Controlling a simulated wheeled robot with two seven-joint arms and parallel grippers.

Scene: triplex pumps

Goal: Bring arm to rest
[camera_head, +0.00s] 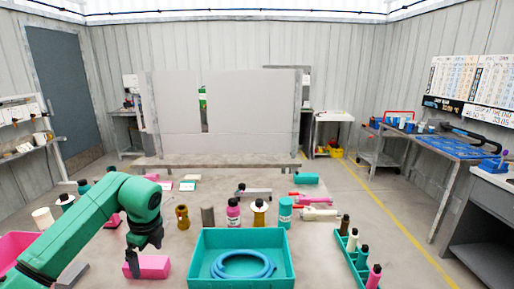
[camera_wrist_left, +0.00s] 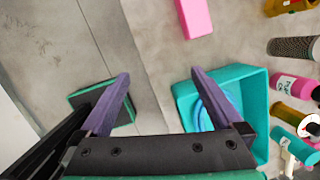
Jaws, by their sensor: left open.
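My left arm, teal with a dark wrist, comes in from the left in the head view. Its left gripper (camera_head: 134,264) points down beside a pink block (camera_head: 154,266), left of the teal tray. In the left wrist view the left gripper (camera_wrist_left: 160,92) shows two purple fingers spread wide, with nothing between them but bare grey surface. The pink block (camera_wrist_left: 195,16) lies beyond the fingertips there. My right gripper is in neither view.
A teal tray (camera_head: 240,238) holding a coiled blue hose (camera_head: 243,265) stands right of the gripper. Several bottles, including a pink one (camera_head: 233,212), stand behind it. A teal rack (camera_head: 350,262) of bottles is at right. A grey panel (camera_head: 235,110) stands at the back.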

